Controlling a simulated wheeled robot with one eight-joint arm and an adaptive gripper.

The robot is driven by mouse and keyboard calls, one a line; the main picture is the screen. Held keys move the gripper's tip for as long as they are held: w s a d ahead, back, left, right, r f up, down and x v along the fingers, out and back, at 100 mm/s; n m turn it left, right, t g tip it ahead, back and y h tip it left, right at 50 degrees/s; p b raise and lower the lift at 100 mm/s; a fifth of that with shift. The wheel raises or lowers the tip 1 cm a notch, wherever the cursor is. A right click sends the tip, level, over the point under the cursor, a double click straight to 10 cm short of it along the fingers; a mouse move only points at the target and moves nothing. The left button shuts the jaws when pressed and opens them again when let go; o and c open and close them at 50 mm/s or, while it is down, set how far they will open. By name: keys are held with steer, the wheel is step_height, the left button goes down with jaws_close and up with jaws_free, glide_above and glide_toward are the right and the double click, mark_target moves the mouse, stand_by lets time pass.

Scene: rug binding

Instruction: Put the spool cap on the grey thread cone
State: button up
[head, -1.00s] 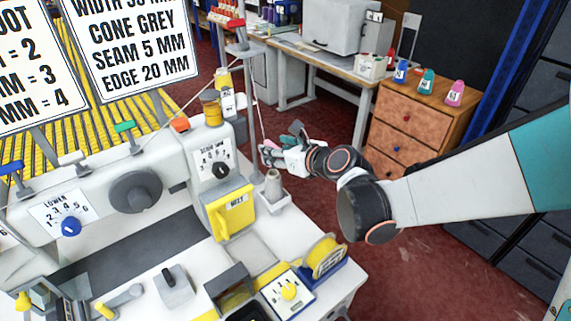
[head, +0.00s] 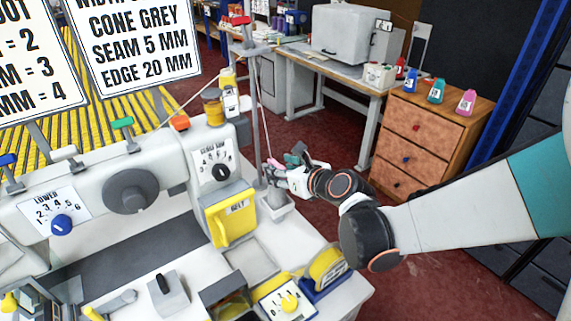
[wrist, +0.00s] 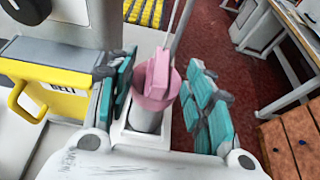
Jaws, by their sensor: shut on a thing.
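The pink spool cap (wrist: 156,82) is between the teal fingers of my gripper (wrist: 160,92) in the wrist view. My gripper is shut on it. In the head view my gripper (head: 272,174) is at the top of the grey thread cone (head: 275,198), with a bit of pink showing above the fingers. In the wrist view the cone (wrist: 146,121) shows pale just below the cap, in a white holder. The cap looks lined up over the cone. Whether it touches or rests on the cone I cannot tell.
A thin upright pole (head: 255,110) with a thread stands close behind the cone. The sewing machine's yellow panel (head: 232,217) is just left. A yellow tape reel (head: 326,264) is in front. A wooden drawer unit (head: 420,140) with several coloured bottles stands at the right.

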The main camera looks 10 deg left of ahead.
steer(key=shift+f, duration=0.35)
steer(key=o, duration=1)
steer(key=shift+r, duration=0.1)
